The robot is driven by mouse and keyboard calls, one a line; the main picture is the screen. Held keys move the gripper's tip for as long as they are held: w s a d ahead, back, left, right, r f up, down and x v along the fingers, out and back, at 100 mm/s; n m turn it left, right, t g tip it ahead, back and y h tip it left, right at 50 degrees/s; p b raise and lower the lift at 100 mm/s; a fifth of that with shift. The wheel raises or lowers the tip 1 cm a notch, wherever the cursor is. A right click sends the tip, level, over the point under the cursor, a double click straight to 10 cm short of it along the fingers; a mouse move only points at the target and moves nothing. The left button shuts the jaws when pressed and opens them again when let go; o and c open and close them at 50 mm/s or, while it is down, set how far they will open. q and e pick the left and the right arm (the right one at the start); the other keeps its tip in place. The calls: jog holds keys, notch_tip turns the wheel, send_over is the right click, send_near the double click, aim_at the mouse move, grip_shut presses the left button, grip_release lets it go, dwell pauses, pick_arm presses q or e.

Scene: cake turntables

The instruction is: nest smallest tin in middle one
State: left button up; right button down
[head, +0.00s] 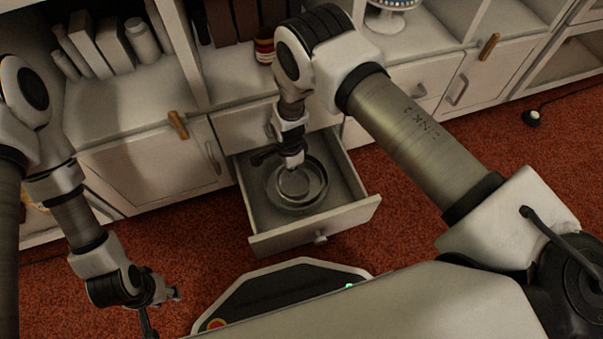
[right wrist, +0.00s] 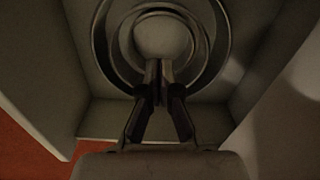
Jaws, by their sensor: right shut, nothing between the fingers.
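Round grey metal tins sit in the open drawer in the head view, one inside another. The smallest tin (head: 295,186) is innermost, and it shows as a pale disc in the right wrist view (right wrist: 163,38). A wider ring, seemingly the middle tin (right wrist: 117,46), surrounds it. The largest tin (head: 325,184) is outermost, with its rim also in the right wrist view (right wrist: 228,40). My right gripper (head: 293,163) points down over the tins, shut and empty, its tips at the smallest tin's near edge. Contact is unclear. My left gripper (head: 174,293) hangs away from the drawer over the carpet; its fingers are too small to judge.
The drawer (head: 350,214) is pulled out of a white cabinet, its walls close around the tins. Shelves above hold white boxes (head: 112,42), a jar (head: 264,46) and a cake stand (head: 390,18).

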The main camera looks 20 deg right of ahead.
aim_at(303, 183)
notch_tip(303, 183, down, 10)
jog(key=b, duration=0.5)
jog(key=shift+r, duration=0.25)
jog(key=d, duration=0.2)
jog(key=shift+w+d, duration=0.2)
jog(key=shift+d, duration=0.15)
jog(key=shift+w+d+r, duration=0.1)
jog(key=shift+d+r, duration=0.05)
jog(key=shift+d, duration=0.5)
jog(key=shift+w+d+b, duration=0.15)
jog(key=shift+d+b, duration=0.25)
jog(key=shift+d, duration=0.8)
jog(key=shift+a, duration=0.1)
